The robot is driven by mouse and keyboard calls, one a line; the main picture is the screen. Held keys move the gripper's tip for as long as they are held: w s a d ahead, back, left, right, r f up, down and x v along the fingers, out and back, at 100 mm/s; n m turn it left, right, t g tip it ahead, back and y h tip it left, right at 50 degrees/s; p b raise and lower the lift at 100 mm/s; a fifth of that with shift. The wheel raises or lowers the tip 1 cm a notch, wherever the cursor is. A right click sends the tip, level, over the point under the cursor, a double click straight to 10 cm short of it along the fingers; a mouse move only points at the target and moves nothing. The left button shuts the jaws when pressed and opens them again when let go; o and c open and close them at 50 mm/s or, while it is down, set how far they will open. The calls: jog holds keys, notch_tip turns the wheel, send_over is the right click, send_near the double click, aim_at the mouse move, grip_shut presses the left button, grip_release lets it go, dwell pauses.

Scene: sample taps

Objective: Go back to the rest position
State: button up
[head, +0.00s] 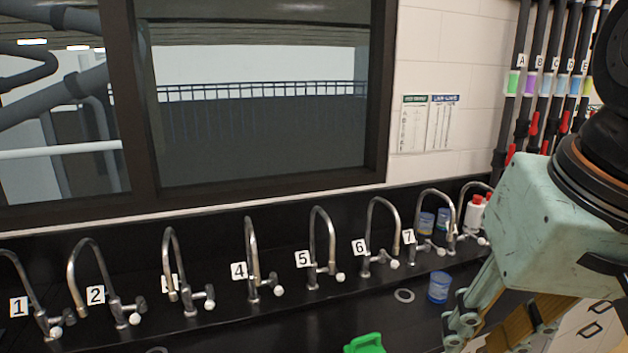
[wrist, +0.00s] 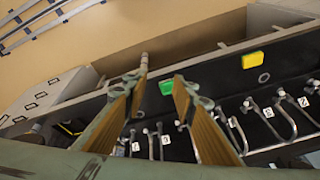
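My gripper (wrist: 160,82) shows in the wrist view with its two brown-padded fingers apart and nothing between them. In the head view my gripper (head: 497,325) hangs at the lower right, pointing down, with its fingertips cut off by the bottom edge. It is in front of the black counter (head: 300,325), and I cannot tell its height above it. Several curved metal taps with number labels stand in a row along the counter, such as tap 5 (head: 315,245) and tap 7 (head: 428,215). No object is held.
A blue cup (head: 438,287) stands on the counter left of my gripper, near a grey ring (head: 404,295). A green object (head: 365,343) lies at the front. A yellow object (wrist: 252,60) shows in the wrist view. White red-capped bottles (head: 474,213) stand behind.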

jog(key=s, duration=0.1)
jog(key=s+n, duration=0.1)
jog(key=s, duration=0.1)
jog(key=s+d+n, duration=0.1)
jog(key=s, duration=0.1)
jog(key=shift+f+h, duration=0.3)
jog(key=shift+f, duration=0.1)
jog(key=shift+w, duration=0.1)
